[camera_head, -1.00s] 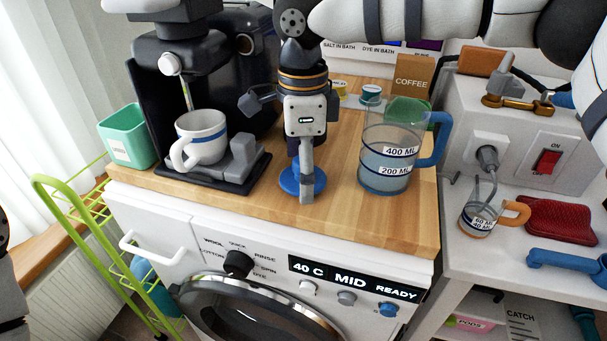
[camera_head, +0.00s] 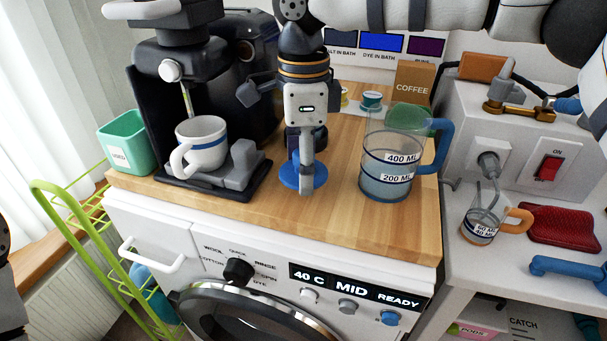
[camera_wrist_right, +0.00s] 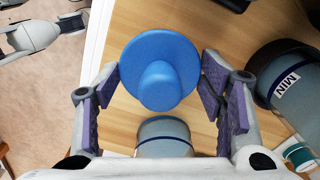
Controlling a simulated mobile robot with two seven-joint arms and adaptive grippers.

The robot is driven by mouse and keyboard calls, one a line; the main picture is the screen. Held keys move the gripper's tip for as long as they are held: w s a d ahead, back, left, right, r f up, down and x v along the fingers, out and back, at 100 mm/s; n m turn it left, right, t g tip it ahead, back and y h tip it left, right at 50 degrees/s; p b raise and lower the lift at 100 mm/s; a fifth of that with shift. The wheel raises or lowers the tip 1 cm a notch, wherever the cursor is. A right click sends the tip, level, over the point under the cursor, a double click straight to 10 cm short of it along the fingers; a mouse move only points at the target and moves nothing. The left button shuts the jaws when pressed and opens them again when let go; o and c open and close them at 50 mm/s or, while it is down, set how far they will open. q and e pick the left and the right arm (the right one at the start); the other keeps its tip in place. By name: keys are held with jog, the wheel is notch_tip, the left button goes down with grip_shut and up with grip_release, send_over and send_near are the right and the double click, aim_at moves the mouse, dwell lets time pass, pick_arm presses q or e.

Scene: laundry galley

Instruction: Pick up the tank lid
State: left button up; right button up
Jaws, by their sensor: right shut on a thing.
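The tank lid (camera_head: 290,178) is a blue round disc with a knob, over the wooden counter just in front of the coffee machine's right side. My right gripper (camera_head: 306,185) points down and is shut on it. In the right wrist view the lid (camera_wrist_right: 160,55) sits between my purple-padded fingers, its knob facing the camera. A dark container marked MIN (camera_wrist_right: 287,88) stands close by in that view; in the head view my gripper largely hides it. How high the lid is above the counter is hard to tell. My left gripper (camera_wrist_right: 68,22) shows small in the wrist view, its opening unclear.
The measuring jug (camera_head: 388,172) stands right of the lid. The white mug (camera_head: 203,142) and coffee machine (camera_head: 155,90) are left. A coffee bag (camera_head: 412,82) and teal spool (camera_head: 371,99) stand behind. The counter's front strip (camera_head: 340,222) is clear.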

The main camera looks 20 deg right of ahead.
pick_arm(q)
jog(key=shift+w+r+t+p, duration=0.4)
jog(key=shift+w+r+p, duration=0.2)
jog(key=shift+w+r, duration=0.2)
pick_arm(e)
jog(key=s+a+r, duration=0.5)
jog(key=s+r, duration=0.5)
jog(key=s, duration=0.2)
jog(key=shift+s+a+r, duration=0.2)
jog(key=shift+s+a, duration=0.2)
